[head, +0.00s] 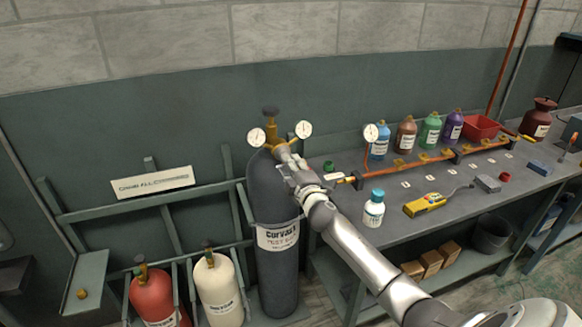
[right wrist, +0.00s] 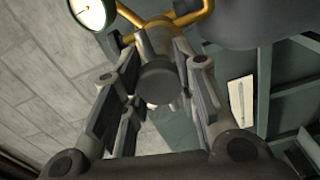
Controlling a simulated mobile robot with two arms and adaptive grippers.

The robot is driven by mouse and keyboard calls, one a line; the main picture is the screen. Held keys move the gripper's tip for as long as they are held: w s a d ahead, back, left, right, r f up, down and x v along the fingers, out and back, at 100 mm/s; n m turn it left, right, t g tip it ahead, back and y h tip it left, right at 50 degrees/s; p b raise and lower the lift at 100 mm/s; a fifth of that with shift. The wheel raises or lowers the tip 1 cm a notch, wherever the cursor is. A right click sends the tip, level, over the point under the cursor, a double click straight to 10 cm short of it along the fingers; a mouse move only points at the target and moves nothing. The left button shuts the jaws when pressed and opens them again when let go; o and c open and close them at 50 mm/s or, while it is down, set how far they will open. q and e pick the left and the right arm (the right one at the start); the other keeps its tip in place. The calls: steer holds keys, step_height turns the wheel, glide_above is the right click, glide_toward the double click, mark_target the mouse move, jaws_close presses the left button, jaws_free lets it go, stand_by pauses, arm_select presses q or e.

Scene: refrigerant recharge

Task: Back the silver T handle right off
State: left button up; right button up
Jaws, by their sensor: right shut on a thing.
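The silver T handle (head: 284,155) sits at the front of the brass regulator (head: 277,143) on top of the tall dark cylinder (head: 272,195). In the right wrist view the T handle (right wrist: 159,83) shows its round grey end between my fingers, with the brass pipes behind it. My right gripper (head: 290,164) reaches in from the lower right and is shut on the T handle; it also shows in the right wrist view (right wrist: 158,66). My gripper partly hides the handle in the head view. My left gripper is not in view.
Two gauges (head: 304,129) (head: 257,137) flank the regulator closely. A red cylinder (head: 155,295) and a cream cylinder (head: 217,288) stand at lower left. The bench (head: 385,231) at right holds several bottles, a white bottle with teal cap (head: 374,209) and a yellow meter (head: 424,205).

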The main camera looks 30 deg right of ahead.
steer(key=shift+f, duration=0.15)
steer(key=o, duration=1.1)
steer(key=shift+c, duration=0.2)
steer(key=v, duration=1.2)
